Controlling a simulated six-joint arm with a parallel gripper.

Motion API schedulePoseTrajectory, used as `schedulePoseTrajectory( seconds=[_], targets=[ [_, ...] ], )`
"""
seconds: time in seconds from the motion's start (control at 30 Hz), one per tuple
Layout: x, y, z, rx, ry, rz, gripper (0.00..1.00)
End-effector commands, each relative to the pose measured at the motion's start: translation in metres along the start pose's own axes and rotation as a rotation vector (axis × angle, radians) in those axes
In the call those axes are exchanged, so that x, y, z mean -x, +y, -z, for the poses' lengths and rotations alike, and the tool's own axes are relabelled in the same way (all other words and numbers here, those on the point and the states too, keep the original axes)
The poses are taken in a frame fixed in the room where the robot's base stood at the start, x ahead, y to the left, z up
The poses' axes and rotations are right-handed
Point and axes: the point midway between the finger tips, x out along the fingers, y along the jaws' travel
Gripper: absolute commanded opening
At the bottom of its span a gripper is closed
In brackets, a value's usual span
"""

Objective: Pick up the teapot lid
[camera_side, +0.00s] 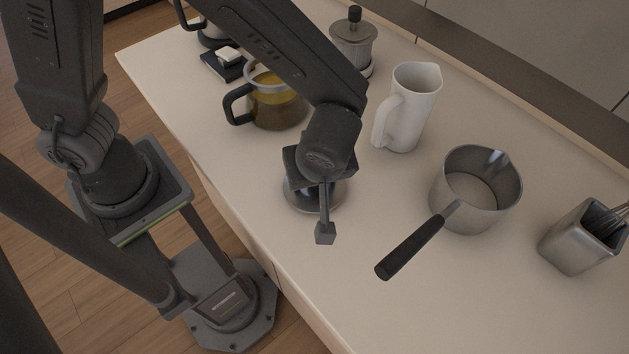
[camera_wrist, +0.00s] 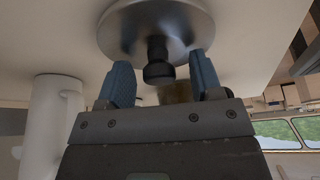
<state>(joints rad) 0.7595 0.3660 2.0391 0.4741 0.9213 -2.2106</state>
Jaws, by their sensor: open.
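The teapot lid (camera_side: 297,196) is a round, shiny metal disc lying on the counter near its front edge, partly hidden under my gripper (camera_side: 318,195) in the side view. In the wrist view the lid (camera_wrist: 190,20) shows at the top, with its black knob (camera_wrist: 158,68) pointing toward my gripper (camera_wrist: 161,80). The blue-padded fingers are open, one on each side of the knob, with a visible gap on both sides. The glass teapot (camera_side: 277,107), with a dark handle and amber liquid, stands open behind the lid, partly hidden by my arm.
A white pitcher (camera_side: 408,110) stands behind and right of my gripper. A metal saucepan (camera_side: 476,190) sits to the right, its black handle (camera_side: 410,248) pointing forward-left. A utensil holder (camera_side: 575,240) is far right; a French press (camera_side: 353,42) stands at the back. The front counter is clear.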

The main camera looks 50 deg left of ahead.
Motion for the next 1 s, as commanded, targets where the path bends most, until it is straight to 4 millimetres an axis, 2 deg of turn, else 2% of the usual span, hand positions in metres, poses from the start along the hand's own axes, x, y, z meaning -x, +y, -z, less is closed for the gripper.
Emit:
schedulePoseTrajectory(
  seconds=[0.17,0.73,1.0],
  targets=[
    [-0.0002,0.0001,0.0001,0.000,0.000,0.000,0.59],
    [0.0002,0.0001,0.0001,0.000,0.000,-0.001,0.06],
    [0.0029,0.0005,0.0011,0.001,0.000,-0.002,0.05]
  ],
)
